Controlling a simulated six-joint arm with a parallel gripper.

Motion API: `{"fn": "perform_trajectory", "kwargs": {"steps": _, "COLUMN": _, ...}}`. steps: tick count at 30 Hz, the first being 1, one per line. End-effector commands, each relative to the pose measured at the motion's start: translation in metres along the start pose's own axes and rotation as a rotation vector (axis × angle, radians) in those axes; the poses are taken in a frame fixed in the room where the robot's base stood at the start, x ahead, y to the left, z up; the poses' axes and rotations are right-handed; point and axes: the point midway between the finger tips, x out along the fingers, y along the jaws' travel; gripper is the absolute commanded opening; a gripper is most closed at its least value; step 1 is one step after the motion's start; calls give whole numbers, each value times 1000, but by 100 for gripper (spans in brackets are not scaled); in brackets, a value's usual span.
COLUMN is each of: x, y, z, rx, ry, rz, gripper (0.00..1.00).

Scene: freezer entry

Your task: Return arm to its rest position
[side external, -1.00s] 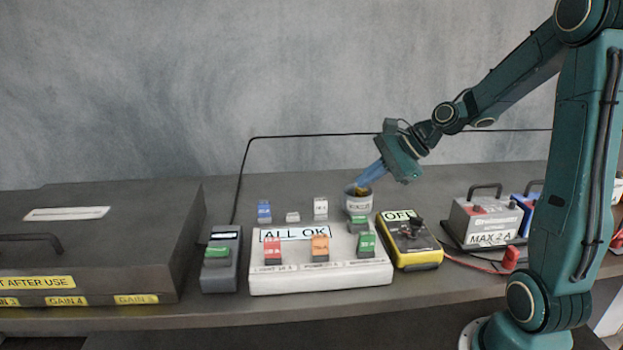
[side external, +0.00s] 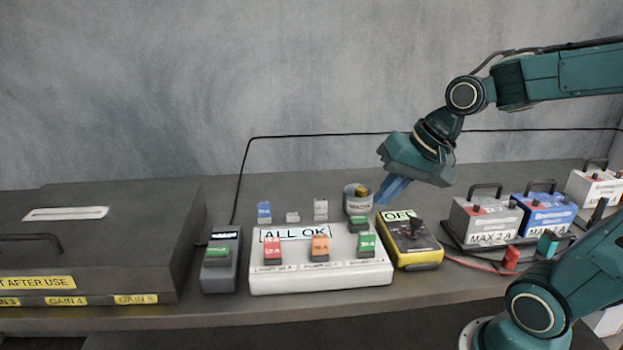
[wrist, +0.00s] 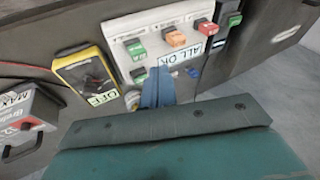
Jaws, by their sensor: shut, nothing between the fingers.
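My gripper (side external: 392,190) hangs in the air above the workbench, just behind the yellow-edged meter and right of the small cup. Its blue fingers are together and hold nothing. In the wrist view the shut blue fingers (wrist: 157,88) point toward the white fuse panel. My arm reaches in from the right, with its upper link close to level and the forearm bent down to the gripper.
The white panel (side external: 322,285) reads ALL OK and carries coloured fuses. The yellow meter (side external: 425,262) reads OFF. A small cup (side external: 357,204) stands behind the panel. Handled batteries (side external: 482,222) stand at right, a large dark case (side external: 110,235) at left. Space above the bench is clear.

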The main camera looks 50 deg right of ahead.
Motion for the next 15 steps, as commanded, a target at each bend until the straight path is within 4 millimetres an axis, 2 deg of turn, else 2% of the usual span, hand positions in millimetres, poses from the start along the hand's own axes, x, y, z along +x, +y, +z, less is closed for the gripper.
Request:
{"fn": "perform_trajectory", "kwargs": {"steps": 6, "x": -27, "y": 7, "z": 36, "rx": -342, "ry": 28, "rz": 54, "gripper": 0}}
{"fn": "perform_trajectory", "kwargs": {"steps": 15, "x": -51, "y": 25, "z": 66, "rx": -661, "ry": 42, "rz": 96, "gripper": 0}}
